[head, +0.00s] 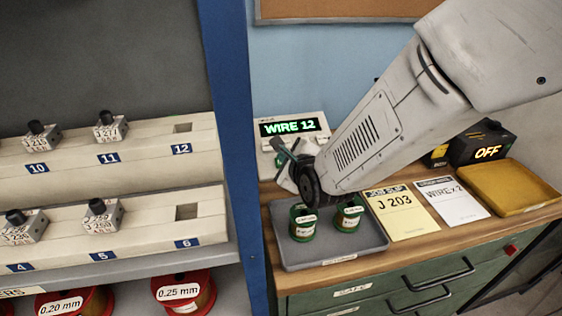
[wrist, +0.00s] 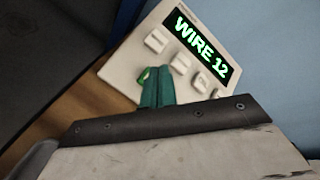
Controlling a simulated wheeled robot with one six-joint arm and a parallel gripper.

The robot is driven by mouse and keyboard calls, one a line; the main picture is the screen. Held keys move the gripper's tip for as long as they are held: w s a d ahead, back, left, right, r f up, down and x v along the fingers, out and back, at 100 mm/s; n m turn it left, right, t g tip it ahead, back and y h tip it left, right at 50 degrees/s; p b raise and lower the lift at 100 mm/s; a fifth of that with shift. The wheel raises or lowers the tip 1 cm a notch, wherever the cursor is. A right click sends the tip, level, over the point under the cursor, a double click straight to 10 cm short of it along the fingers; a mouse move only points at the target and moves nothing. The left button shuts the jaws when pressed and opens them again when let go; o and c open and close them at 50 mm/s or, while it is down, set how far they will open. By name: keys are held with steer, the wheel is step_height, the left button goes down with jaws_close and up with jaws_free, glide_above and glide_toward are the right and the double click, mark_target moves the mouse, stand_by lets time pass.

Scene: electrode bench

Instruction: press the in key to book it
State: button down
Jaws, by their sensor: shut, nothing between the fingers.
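The white booking terminal (head: 292,132) stands at the back left of the bench, its lit green display reading WIRE 12. In the wrist view the terminal (wrist: 125,68) shows several pale keys below the display (wrist: 201,47). A small green key (wrist: 143,78) shows beside my fingertips, partly hidden by them; its label cannot be read. My gripper (wrist: 157,72) is shut and empty, its teal fingers over the terminal's key area. In the head view my gripper (head: 280,148) is in front of the terminal; whether it touches a key cannot be told.
A grey tray (head: 337,258) with two green wire spools (head: 302,222) lies below my arm. Right of it are a J 203 job slip (head: 399,211), a WIRE x 2 sheet (head: 452,202), a yellow tray (head: 512,194) and a black box reading OFF (head: 483,143). A blue post (head: 232,130) stands left.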

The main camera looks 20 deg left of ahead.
steer(key=shift+f, duration=0.15)
stand_by(0.7)
steer(key=shift+w+f, duration=0.15)
steer(key=shift+f, duration=0.1)
steer(key=shift+w+a+f, duration=0.1)
steer(key=shift+a+f, duration=0.05)
steer(key=shift+f, duration=0.2)
stand_by(0.6)
stand_by(0.4)
steer(key=shift+s+d+r, duration=0.2)
steer(key=shift+s+r, duration=0.05)
steer(key=shift+r, duration=0.5)
steer(key=r, duration=0.1)
steer(key=s+r, duration=0.1)
steer(key=r, duration=0.1)
steer(key=d+r, duration=0.1)
steer(key=shift+s+r, duration=0.3)
stand_by(2.3)
